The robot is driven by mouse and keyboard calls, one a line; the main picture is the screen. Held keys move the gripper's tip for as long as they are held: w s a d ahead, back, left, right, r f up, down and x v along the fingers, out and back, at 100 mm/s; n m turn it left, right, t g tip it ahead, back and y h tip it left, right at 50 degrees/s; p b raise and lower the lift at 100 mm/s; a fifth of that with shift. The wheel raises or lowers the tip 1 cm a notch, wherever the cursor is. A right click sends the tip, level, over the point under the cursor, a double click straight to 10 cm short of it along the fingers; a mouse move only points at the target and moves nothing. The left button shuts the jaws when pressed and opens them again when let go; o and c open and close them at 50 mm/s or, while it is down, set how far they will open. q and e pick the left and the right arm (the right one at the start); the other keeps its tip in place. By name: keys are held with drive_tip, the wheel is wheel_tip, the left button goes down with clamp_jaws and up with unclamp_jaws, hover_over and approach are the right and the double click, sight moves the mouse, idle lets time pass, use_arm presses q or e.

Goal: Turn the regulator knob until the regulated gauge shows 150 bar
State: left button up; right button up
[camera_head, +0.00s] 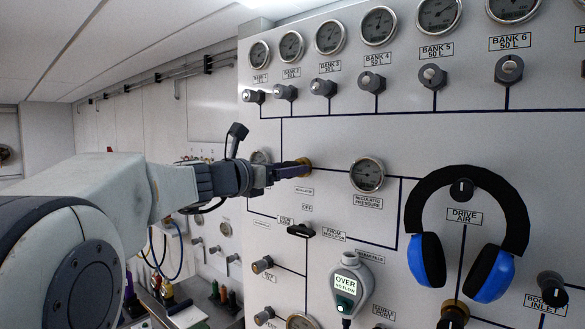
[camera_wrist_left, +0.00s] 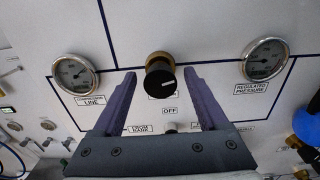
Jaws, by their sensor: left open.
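The regulator knob is black on a brass collar (camera_head: 305,166). In the left wrist view the knob (camera_wrist_left: 161,83) has a white pointer line on its face. My left gripper (camera_head: 293,169) reaches the panel from the left with its purple fingers open. In the left wrist view the fingers (camera_wrist_left: 160,74) lie on either side of the knob, with visible gaps; contact does not show. The regulated pressure gauge (camera_head: 367,174) is right of the knob and also shows in the left wrist view (camera_wrist_left: 263,60). Its reading is too small to tell. My right gripper is out of view.
A row of bank gauges (camera_head: 379,26) and valve knobs (camera_head: 372,82) runs above. Headphones with blue cups (camera_head: 490,272) hang at right over the drive air knob. A handheld meter (camera_head: 348,286) reading "OVER" is below. A line gauge (camera_wrist_left: 74,73) is left of the knob.

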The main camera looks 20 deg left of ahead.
use_arm(q)
clamp_jaws()
drive_tip(key=shift+d+f+m+b, duration=0.1)
drive_tip(key=shift+f+m+b, duration=0.05)
drive_tip(key=shift+m+b, duration=3.75)
drive_tip(key=shift+d+f+m+b, duration=0.1)
drive_tip(key=shift+m+b, duration=3.5)
drive_tip(key=shift+m, duration=0.5)
drive_tip(key=shift+s, duration=0.1)
unclamp_jaws()
